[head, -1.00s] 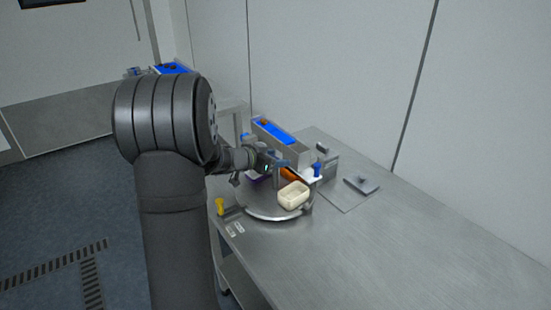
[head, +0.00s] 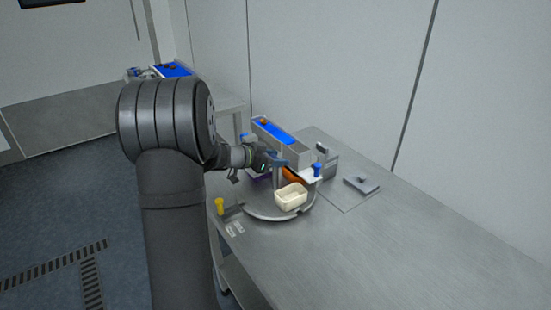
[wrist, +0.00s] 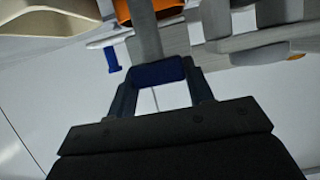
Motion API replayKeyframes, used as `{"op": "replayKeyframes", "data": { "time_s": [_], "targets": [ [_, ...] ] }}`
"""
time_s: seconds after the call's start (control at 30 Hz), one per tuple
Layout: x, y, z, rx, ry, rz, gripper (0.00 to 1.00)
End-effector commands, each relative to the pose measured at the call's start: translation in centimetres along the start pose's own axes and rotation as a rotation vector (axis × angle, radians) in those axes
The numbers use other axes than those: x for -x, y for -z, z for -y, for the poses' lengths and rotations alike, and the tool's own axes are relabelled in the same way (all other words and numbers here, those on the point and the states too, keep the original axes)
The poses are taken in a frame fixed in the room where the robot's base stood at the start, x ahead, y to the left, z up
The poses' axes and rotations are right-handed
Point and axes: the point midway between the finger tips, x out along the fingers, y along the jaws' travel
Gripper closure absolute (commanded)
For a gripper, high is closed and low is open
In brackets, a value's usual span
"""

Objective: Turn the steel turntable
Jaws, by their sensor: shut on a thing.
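The steel turntable (head: 262,213) is a round grey disc on the bench. A cream tray (head: 291,197) stands on its front right part, with an orange tray (head: 294,175) behind it and a purple tray (head: 258,178) partly hidden by my arm. My gripper (head: 277,164) is over the disc, shut on a grey upright post (wrist: 146,38) that appears to belong to the turntable. In the wrist view the fingers close around the post's blue-looking end; the exact contact is unclear. The cream tray (wrist: 45,20) and orange tray (wrist: 150,8) also show there.
A grey conveyor with a blue belt (head: 273,131) stands behind the turntable. A blue knob (head: 317,169) is at its right, and a yellow knob (head: 219,206) is at the front left bench edge. A grey plate (head: 361,184) lies right. The bench's front right is clear.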

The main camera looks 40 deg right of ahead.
Motion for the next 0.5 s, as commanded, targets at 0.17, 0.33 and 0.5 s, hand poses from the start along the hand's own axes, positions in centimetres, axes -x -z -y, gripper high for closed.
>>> {"op": "replayKeyframes", "data": {
  "time_s": [0.17,0.33,0.5],
  "targets": [
    [0.04,-0.01,0.01,0.001,0.001,0.001,0.94],
    [0.03,-0.01,0.01,0.001,0.001,0.001,0.44],
    [0.05,-0.01,0.01,0.001,0.001,0.001,0.44]
  ]
}}
